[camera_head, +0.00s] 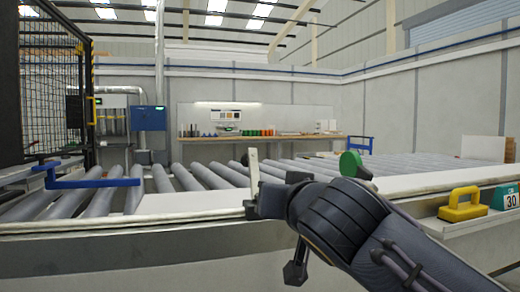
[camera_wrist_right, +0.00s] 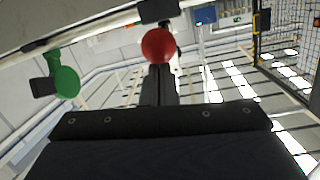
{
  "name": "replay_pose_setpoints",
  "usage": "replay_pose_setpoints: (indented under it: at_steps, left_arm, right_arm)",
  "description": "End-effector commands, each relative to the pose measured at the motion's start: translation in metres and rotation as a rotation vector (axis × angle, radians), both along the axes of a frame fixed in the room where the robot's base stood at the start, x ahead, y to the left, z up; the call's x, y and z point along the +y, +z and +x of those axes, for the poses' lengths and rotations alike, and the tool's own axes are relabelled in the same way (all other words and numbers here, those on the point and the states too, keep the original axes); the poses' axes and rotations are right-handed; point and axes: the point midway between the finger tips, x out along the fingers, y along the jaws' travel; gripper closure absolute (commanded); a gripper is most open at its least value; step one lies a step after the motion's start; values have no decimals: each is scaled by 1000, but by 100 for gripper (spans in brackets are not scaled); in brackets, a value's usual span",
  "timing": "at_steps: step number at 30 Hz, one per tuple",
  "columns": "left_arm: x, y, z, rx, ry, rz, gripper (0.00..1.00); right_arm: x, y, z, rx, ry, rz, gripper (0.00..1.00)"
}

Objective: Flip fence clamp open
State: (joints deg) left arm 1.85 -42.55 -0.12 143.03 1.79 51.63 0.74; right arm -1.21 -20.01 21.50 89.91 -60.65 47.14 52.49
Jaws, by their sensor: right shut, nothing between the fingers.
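In the right wrist view a red ball knob (camera_wrist_right: 158,45) sits right at the tip of my right gripper (camera_wrist_right: 160,72), with a black block (camera_wrist_right: 158,11) just above it. I take the knob for the fence clamp's handle; I cannot tell whether the fingers touch it. My right gripper (camera_head: 262,203) is shut and empty at the bench's front edge in the head view, where the red knob does not show. A pale upright bar (camera_head: 253,172) stands by the fingertips. My left gripper is not in view.
A green round knob (camera_head: 350,163) on a dark mount stands behind my right wrist; it also shows in the wrist view (camera_wrist_right: 66,82). A roller conveyor (camera_head: 205,177) lies beyond the edge.

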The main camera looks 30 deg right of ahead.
Motion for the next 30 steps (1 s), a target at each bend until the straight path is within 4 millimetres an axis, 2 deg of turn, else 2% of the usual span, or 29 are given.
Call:
replay_pose_setpoints:
  at_steps: [1,9,22,26,30]
  left_arm:
    - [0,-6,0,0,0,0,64]
    - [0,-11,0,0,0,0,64]
    - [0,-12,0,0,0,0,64]
    - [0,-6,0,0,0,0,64]
    - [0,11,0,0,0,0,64]
  right_arm:
    - [0,-6,-1,4,0,1,100]
    - [1,-15,-1,16,0,3,100]
    - [2,-17,0,19,2,4,100]
    - [0,-10,0,17,1,3,100]
    - [-6,15,2,6,2,3,100]
